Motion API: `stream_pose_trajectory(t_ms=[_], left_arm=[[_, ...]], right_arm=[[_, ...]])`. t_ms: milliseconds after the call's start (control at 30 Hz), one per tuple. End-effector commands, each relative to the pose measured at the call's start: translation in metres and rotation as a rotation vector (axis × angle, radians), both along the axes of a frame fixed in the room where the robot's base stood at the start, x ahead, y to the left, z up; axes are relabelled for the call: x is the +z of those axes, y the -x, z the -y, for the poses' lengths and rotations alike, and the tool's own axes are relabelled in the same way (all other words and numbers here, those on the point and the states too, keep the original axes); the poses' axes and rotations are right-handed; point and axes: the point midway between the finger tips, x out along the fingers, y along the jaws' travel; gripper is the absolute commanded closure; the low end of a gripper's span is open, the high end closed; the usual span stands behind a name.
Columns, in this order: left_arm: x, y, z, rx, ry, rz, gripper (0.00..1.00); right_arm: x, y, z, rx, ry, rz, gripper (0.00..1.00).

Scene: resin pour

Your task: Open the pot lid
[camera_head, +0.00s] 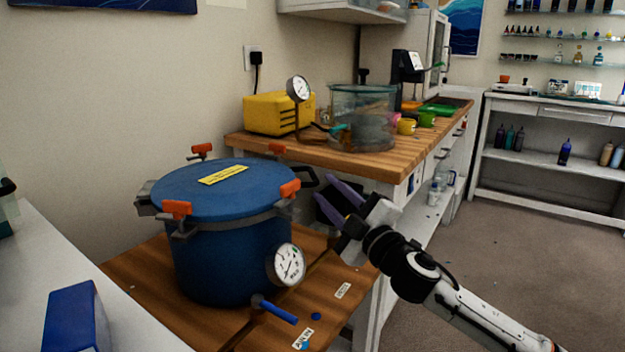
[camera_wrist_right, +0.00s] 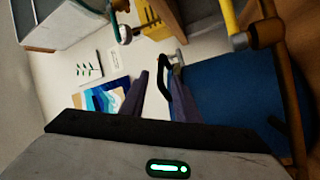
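The blue pot (camera_head: 225,262) stands upright on a wooden surface, and its blue lid (camera_head: 200,188) sits flat on top. Several orange-handled clamps (camera_head: 176,209) line the lid's rim. A black loop handle (camera_head: 307,178) sticks out at the lid's right side; it also shows in the right wrist view (camera_wrist_right: 163,84), beside the blue lid (camera_wrist_right: 215,98). My right gripper (camera_head: 329,194) is open and empty, with its purple fingers just right of that handle. No contact is clear. In the wrist view its fingers (camera_wrist_right: 157,95) are apart. My left gripper is not in view.
A pressure gauge (camera_head: 287,264) and a blue-handled valve (camera_head: 275,310) stick out from the pot's front. A wooden counter (camera_head: 400,150) behind holds a yellow box (camera_head: 272,114) and a clear tank (camera_head: 361,108). A blue box (camera_head: 76,320) lies at the lower left.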

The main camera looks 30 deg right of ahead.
Motion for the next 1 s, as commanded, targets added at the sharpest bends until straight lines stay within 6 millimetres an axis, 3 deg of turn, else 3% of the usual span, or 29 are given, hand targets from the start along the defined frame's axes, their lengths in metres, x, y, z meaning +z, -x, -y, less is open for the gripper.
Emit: stream_pose_trajectory(t_ms=[200, 400, 833, 867, 1000], left_arm=[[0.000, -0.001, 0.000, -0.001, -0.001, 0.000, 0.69], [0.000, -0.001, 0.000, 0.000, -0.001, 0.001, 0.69], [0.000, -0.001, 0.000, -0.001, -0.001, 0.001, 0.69], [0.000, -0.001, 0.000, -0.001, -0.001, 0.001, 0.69], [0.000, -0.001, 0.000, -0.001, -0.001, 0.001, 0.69]], right_arm=[[0.008, -0.034, 0.002, -0.001, -0.002, 0.002, 0.71], [0.011, -0.055, 0.003, -0.001, -0.002, -0.001, 0.71], [0.012, -0.063, 0.002, 0.000, -0.002, -0.003, 0.71], [0.012, -0.063, 0.002, 0.000, -0.002, -0.003, 0.73], [0.012, -0.063, 0.002, 0.000, -0.002, -0.003, 0.97]])
